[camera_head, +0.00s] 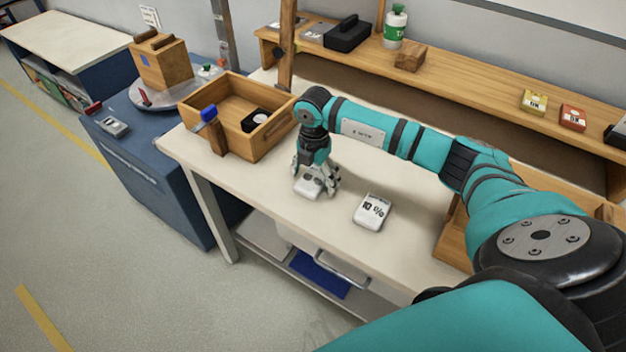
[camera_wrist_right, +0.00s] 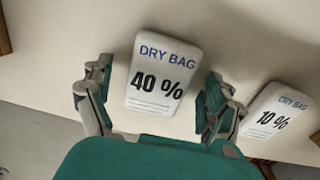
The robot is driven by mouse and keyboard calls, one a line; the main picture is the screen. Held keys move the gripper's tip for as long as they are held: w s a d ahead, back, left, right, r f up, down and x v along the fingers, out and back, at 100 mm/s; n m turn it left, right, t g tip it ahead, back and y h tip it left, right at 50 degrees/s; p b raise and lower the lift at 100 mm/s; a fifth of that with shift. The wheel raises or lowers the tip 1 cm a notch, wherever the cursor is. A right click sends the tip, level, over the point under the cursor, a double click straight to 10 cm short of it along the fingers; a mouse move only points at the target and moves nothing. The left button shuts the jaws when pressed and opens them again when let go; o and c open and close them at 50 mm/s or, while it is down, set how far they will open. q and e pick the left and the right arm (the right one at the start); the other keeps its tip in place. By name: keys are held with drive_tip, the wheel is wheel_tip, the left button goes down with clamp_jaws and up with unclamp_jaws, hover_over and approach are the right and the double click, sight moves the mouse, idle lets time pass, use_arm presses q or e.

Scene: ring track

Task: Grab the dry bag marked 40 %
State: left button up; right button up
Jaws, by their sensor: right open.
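The white dry bag marked 40 % (camera_wrist_right: 160,78) lies on the pale bench top between the spread fingers of my right gripper (camera_wrist_right: 158,98). In the head view this bag (camera_head: 309,187) is partly hidden under my right gripper (camera_head: 316,184). The gripper is open, with a finger on each side of the bag; contact cannot be told. A second white dry bag (camera_head: 372,212), marked 10 %, lies to the right on the bench, and it also shows at the right of the wrist view (camera_wrist_right: 276,120). My left gripper is in neither view.
A wooden tray (camera_head: 268,138) stands on the bench to the left of the gripper. A wooden shelf (camera_head: 465,80) runs behind, with a green-labelled bottle (camera_head: 395,27), a yellow box (camera_head: 533,103) and a red box (camera_head: 572,118). The bench's front edge is close to the bags.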

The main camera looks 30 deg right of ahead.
drive_tip(key=shift+c, duration=0.3)
drive_tip(key=c, duration=1.2)
drive_tip(key=shift+r, duration=0.1)
